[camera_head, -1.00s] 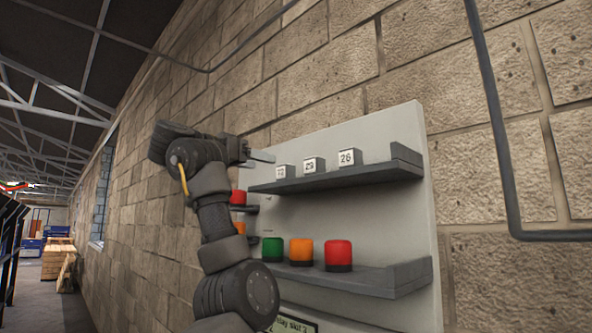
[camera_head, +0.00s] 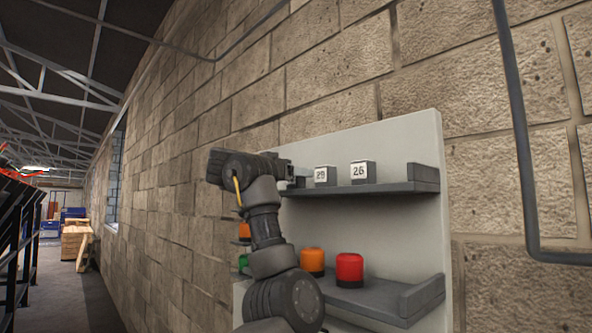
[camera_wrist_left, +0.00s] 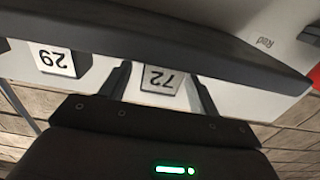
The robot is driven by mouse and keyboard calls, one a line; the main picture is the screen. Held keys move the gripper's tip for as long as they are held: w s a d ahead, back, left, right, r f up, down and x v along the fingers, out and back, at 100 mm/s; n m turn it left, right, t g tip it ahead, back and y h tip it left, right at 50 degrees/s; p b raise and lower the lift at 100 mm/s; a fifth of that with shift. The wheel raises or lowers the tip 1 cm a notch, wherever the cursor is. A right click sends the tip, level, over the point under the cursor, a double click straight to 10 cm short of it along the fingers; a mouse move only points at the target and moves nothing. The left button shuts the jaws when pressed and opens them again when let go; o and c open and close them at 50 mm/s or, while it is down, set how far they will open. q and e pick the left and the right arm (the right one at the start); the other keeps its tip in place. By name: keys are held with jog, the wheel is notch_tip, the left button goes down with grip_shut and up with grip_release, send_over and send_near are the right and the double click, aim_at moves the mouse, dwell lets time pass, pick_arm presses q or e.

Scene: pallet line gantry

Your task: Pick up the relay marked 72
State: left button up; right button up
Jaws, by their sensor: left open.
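The relay marked 72 (camera_wrist_left: 160,80) is a small block with a white label, upside down in the left wrist view. It stands between the two dark fingers of my left gripper (camera_wrist_left: 163,92), which is open with one finger on each side of it. I cannot tell whether the fingers touch it. In the head view my left gripper (camera_head: 298,176) is at the left end of the upper shelf (camera_head: 390,188) and hides most of that relay. The relay marked 29 (camera_wrist_left: 57,60) is beside it, also in the head view (camera_head: 321,176). The relay marked 26 (camera_head: 362,172) is further right.
The shelf is fixed to a pale panel (camera_head: 400,230) on a block wall. A lower shelf (camera_head: 385,300) holds an orange lamp (camera_head: 312,261) and a red lamp (camera_head: 349,269). A raised stop closes the upper shelf's right end. A conduit (camera_head: 522,150) runs down the wall at right.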

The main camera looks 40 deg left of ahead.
pick_arm(q)
jog(key=shift+w+d, duration=0.1)
jog(key=shift+w, duration=0.45)
jog(key=shift+s, duration=0.15)
jog(key=shift+c, duration=0.8)
jog(key=c, duration=0.9)
